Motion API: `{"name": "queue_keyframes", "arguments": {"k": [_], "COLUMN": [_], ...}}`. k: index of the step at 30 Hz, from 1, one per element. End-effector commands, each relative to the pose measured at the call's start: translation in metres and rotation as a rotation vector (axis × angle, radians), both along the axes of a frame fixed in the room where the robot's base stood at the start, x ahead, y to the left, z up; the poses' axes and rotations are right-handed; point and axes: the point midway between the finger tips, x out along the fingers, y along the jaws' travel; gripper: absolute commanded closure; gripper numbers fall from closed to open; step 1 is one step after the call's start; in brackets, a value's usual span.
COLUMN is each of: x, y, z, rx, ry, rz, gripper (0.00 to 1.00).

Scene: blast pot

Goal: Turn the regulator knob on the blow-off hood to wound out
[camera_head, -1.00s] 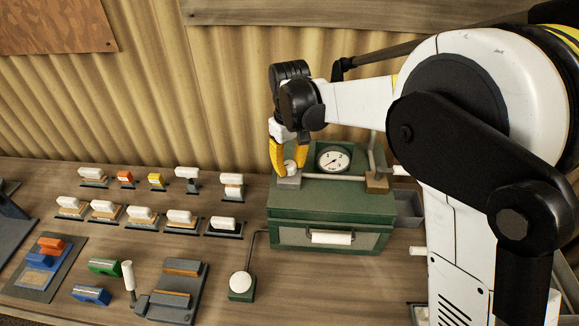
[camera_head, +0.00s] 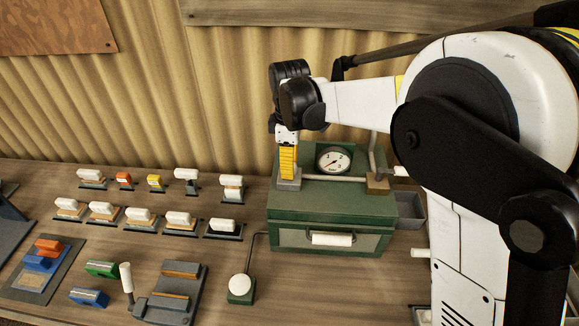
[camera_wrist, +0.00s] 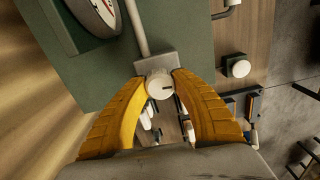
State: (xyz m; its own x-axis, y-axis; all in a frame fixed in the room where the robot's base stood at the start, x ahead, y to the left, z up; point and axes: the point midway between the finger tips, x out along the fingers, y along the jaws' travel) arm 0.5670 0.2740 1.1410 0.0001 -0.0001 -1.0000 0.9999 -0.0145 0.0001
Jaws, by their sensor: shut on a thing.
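The green blow-off hood (camera_head: 330,206) stands on the bench, with a round dial gauge (camera_head: 333,159) on its top. The regulator knob (camera_wrist: 160,85) is white and round with a dark mark on its face, and sits on a grey block (camera_head: 289,184) at the hood's top left. My gripper (camera_head: 288,172) points down over that block. In the wrist view its yellow fingers (camera_wrist: 160,88) are closed around the knob, one on each side. In the head view the fingers hide the knob.
A white-handled bar (camera_head: 331,239) crosses the hood's front. A white button on a green base (camera_head: 240,287) stands in front of the hood. Several white-topped blocks (camera_head: 140,216) stand in rows to the left. A corrugated wall (camera_head: 200,90) rises behind.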

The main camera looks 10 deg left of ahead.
Motion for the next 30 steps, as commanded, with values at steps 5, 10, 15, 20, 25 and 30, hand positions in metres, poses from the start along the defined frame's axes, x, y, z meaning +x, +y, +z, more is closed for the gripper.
{"name": "queue_keyframes", "arguments": {"k": [5, 10, 15, 20, 25, 30], "x": [0.0000, 0.0000, 0.0000, 0.0000, -0.0001, 0.0000], "y": [0.0000, 0.0000, 0.0000, 0.0000, 0.0000, 0.0000], "z": [0.0000, 0.0000, 0.0001, 0.0000, 0.0000, 0.0000], "rx": [0.000, 0.000, 0.000, 0.000, 0.000, 0.000], "ry": [0.000, 0.000, 0.000, 0.000, 0.000, 0.000], "rz": [0.058, 0.083, 0.089, 0.089, 0.088, 0.087], "gripper": [0.99, 0.99, 0.99, 0.99, 0.45, 0.45]}}
